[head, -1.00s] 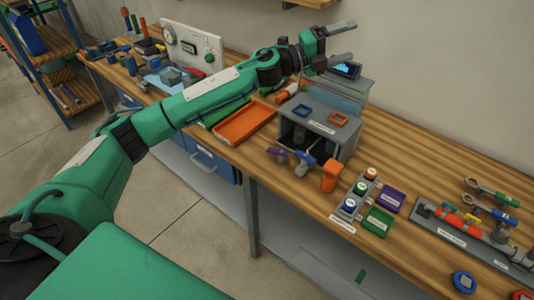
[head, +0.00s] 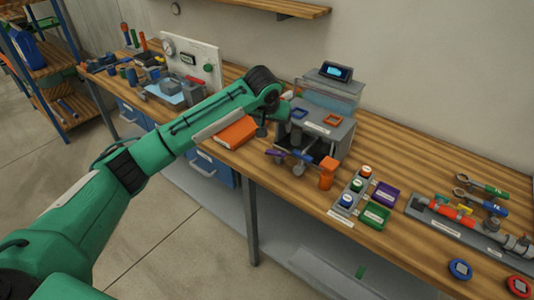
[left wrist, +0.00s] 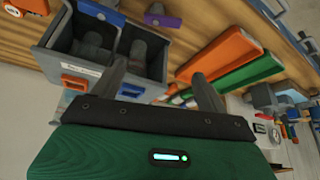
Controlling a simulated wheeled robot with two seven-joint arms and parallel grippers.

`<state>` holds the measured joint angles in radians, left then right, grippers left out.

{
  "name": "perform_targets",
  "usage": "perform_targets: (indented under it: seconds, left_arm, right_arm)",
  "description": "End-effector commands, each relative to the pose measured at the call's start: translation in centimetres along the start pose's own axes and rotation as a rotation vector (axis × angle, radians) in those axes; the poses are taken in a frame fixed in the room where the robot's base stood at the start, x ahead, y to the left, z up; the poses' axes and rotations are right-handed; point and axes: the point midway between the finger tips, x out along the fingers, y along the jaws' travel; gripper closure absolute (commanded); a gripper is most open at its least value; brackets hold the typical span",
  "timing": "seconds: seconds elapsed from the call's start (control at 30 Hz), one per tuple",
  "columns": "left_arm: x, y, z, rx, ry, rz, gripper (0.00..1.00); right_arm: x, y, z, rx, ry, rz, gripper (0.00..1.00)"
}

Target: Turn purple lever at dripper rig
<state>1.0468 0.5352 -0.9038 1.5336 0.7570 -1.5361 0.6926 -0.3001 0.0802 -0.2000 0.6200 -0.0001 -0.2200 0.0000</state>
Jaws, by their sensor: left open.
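The dripper rig (head: 318,127) is a grey box on the bench with an open front. The purple lever (head: 275,153) sticks out at its front left, beside a blue lever (head: 301,156) and an orange lever (head: 327,172). The purple lever also shows at the top of the left wrist view (left wrist: 162,20), beyond the fingertips and apart from them. My left gripper (left wrist: 163,75) is open and empty, pointing toward the rig's left side. One finger overlaps the rig in that view. In the head view my forearm mostly hides this gripper. My right gripper is not in view.
An orange tray (head: 235,133) lies left of the rig, with a green one (left wrist: 245,75) beside it. A bottle rack (head: 352,192) and purple and green bins stand to the right. A gauge panel (head: 190,58) stands at the back left. Bare bench lies behind the rack.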

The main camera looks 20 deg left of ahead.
Motion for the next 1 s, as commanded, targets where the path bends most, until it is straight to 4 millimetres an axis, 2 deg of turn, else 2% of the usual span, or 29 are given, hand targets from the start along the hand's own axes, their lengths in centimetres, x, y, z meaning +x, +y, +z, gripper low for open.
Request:
perform_targets:
  seconds: [0.1, 0.27, 0.37, 0.7, 0.83, 1.0]
  left_arm:
    - [0.0, 0.4, 1.4, -0.022, -0.075, 0.002, 0.24]
    - [1.0, 0.5, 1.8, -0.028, -0.096, 0.001, 0.24]
    - [2.5, 0.4, 2.0, -0.027, -0.097, 0.0, 0.24]
    - [9.6, 0.4, 2.5, -0.027, -0.094, 0.0, 0.24]
    - [11.7, 0.5, 2.7, -0.026, -0.093, 0.0, 0.24]
    - [13.2, 0.5, 2.9, -0.025, -0.092, 0.0, 0.24]
  right_arm:
    - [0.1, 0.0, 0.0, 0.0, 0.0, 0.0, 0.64]
    - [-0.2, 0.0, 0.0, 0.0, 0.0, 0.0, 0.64]
    - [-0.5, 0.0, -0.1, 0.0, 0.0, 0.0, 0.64]
    - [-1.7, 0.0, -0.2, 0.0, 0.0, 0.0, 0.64]
    - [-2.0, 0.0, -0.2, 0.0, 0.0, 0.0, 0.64]
    - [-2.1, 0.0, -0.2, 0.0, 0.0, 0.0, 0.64]
